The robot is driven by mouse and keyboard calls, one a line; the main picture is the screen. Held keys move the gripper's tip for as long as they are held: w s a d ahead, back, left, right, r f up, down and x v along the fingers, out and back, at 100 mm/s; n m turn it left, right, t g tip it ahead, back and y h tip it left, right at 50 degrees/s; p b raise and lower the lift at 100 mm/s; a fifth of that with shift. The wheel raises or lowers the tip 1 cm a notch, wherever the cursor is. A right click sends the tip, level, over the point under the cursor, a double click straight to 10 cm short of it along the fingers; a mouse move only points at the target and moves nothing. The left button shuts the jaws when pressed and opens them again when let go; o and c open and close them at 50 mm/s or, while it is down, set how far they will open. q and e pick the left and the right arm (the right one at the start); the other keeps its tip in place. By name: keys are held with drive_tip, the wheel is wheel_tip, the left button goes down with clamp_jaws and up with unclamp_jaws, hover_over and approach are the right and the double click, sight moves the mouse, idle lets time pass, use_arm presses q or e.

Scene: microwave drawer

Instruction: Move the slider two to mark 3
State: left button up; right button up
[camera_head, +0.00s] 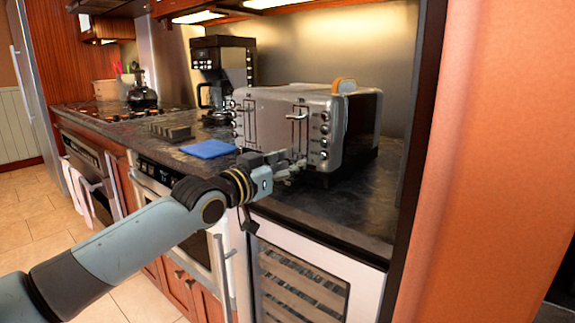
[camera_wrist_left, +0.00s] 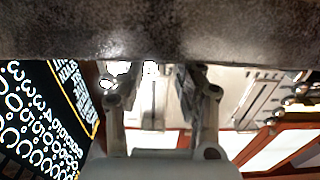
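A silver toaster (camera_head: 270,108) stands on the dark counter, its front toward me. It has two upright slider slots; a lever (camera_head: 297,116) sticks out high on the right-hand one. Which slider is number two, and the mark figures, are too small to read. My left gripper (camera_head: 292,168) is in front of the toaster's lower front, below that lever and apart from it. In the left wrist view its two fingers (camera_wrist_left: 160,92) stand apart with a gap between them, holding nothing that I can see. A pale surface with slots shows behind them. My right gripper is out of view.
A blue cloth or pad (camera_head: 208,149) and a small dark block (camera_head: 170,131) lie on the counter left of the toaster. A black coffee maker (camera_head: 222,62) stands behind. An orange wall panel (camera_head: 480,180) closes off the right. A wine cooler (camera_head: 300,285) is below.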

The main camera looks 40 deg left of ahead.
use_arm(q)
drive_tip(key=s, duration=0.7)
drive_tip(key=shift+s+a, duration=0.25)
drive_tip(key=shift+a, duration=0.05)
idle(0.6)
